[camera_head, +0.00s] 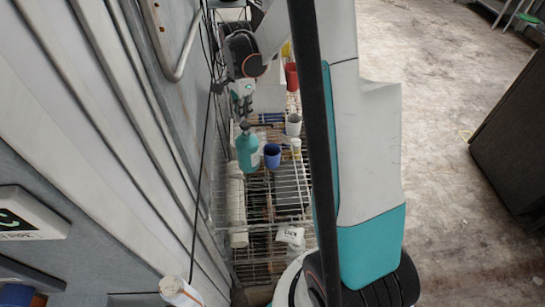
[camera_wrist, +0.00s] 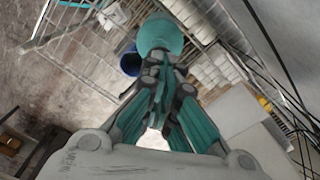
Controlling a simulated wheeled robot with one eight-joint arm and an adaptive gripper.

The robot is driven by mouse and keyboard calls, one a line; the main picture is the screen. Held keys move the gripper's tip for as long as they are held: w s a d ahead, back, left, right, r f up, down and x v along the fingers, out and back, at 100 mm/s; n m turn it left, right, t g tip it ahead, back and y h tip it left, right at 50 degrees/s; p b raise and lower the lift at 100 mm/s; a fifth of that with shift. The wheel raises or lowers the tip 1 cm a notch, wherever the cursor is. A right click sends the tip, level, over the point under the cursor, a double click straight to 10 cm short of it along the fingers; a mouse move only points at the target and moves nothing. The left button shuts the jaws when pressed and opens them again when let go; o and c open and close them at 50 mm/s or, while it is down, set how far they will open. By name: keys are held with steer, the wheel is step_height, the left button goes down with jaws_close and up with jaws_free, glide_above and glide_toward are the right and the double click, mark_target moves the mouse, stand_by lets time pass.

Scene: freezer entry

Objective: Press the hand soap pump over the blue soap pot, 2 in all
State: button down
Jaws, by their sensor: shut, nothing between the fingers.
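The hand soap is a teal bottle (camera_head: 247,150) standing upright on the wire shelf, with a dark pump top (camera_head: 244,127). The blue soap pot (camera_head: 272,156) stands just right of the bottle. My gripper (camera_head: 244,112) is above the bottle, its fingers shut and empty. I cannot tell whether the fingertips touch the pump. In the wrist view the fingers (camera_wrist: 163,62) point toward the bottle (camera_wrist: 160,33) and hide its pump. The blue pot (camera_wrist: 130,62) shows partly beside the fingers there.
The wire shelf (camera_head: 270,232) stands along the grey wall. A white cup (camera_head: 293,125), a small yellow-and-white container (camera_head: 296,146) and a red cup (camera_head: 291,76) are close by. A white tub (camera_head: 290,235) sits lower.

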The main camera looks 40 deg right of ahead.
steer(key=shift+r+p, duration=1.25)
steer(key=shift+r, duration=1.5)
